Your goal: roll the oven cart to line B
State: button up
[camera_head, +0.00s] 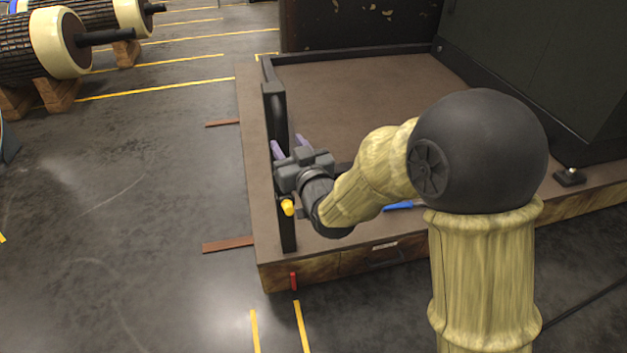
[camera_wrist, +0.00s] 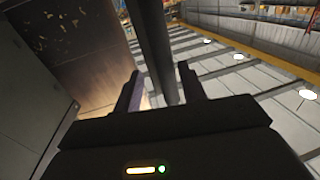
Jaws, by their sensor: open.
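The oven cart appears to be the low brown deck (camera_head: 375,85) with a dark, tall box (camera_head: 540,60) at its right. A black upright handle frame (camera_head: 287,215) stands at its left edge. My gripper (camera_head: 289,146) is at this frame, its purple fingers apart. In the wrist view, a dark bar (camera_wrist: 152,45) runs up between the open fingers of my gripper (camera_wrist: 160,78); I cannot tell whether they touch it. The cart's wheels are not visible. No marking readable as line B shows.
Grey floor (camera_head: 150,220) to the left is mostly clear, with yellow lines (camera_head: 160,88) at the back. Large rotors (camera_head: 50,42) rest on wooden stands at the upper left. A red tab (camera_head: 293,281) and a blue object (camera_head: 400,206) are at the deck's front.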

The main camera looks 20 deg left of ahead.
jog(key=b+v, duration=0.3)
jog(key=v, duration=0.8)
jog(key=shift+s+d+f+b, duration=0.15)
jog(key=shift+d+b, duration=0.05)
jog(key=shift+b, duration=0.15)
jog(key=shift+s+d+b, duration=0.1)
jog(key=shift+b, duration=0.3)
jog(key=b+v, duration=0.2)
jog(key=b, duration=0.3)
jog(key=shift+d, duration=0.15)
jog(key=shift+r, duration=0.2)
